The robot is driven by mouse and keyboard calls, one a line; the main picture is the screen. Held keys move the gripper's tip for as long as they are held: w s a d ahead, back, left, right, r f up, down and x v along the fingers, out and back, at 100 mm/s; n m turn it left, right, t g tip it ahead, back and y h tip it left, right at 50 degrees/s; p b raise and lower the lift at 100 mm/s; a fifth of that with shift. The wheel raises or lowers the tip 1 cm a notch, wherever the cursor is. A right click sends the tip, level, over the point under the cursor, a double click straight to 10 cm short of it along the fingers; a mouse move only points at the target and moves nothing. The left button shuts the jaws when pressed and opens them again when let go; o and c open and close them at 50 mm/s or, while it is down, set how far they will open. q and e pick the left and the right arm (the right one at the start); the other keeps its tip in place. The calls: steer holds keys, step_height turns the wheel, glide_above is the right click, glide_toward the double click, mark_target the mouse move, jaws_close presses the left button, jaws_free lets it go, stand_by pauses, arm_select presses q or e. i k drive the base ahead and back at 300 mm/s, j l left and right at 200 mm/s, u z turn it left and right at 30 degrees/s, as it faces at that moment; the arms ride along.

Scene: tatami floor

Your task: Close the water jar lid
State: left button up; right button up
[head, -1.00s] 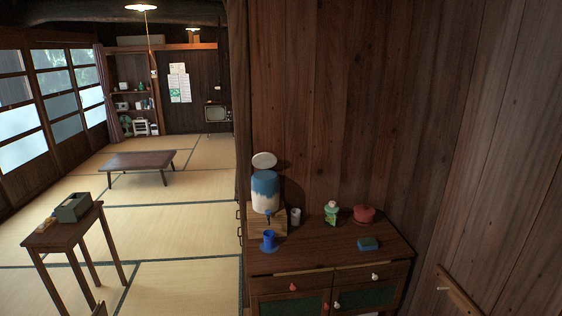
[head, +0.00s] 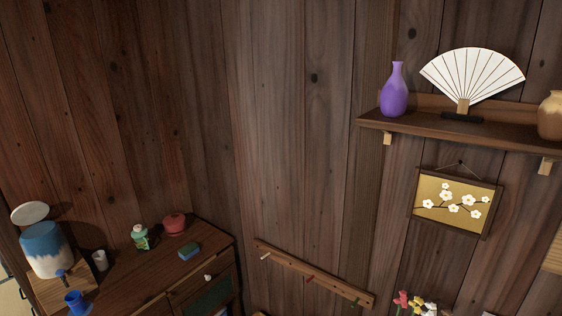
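The water jar (head: 46,250) is blue on top and white below, with a blue tap (head: 62,275) low on its front. It stands on a wooden stand on the cabinet at the lower left of the head view. Its round white lid (head: 30,212) is tilted up above the back of the jar, so the jar is open. Neither of my grippers is in view.
The cabinet (head: 134,279) also holds a blue cup (head: 75,301), a white cup (head: 100,260), a green-and-white container (head: 140,237), a red pot (head: 174,224) and a sponge (head: 189,251). A peg rail (head: 313,275) and a shelf (head: 440,125) are on the right wall.

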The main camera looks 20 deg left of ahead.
mark_target(30, 213)
steer(key=j, duration=1.6)
steer(key=j+z, duration=0.1)
steer(key=j, duration=1.45)
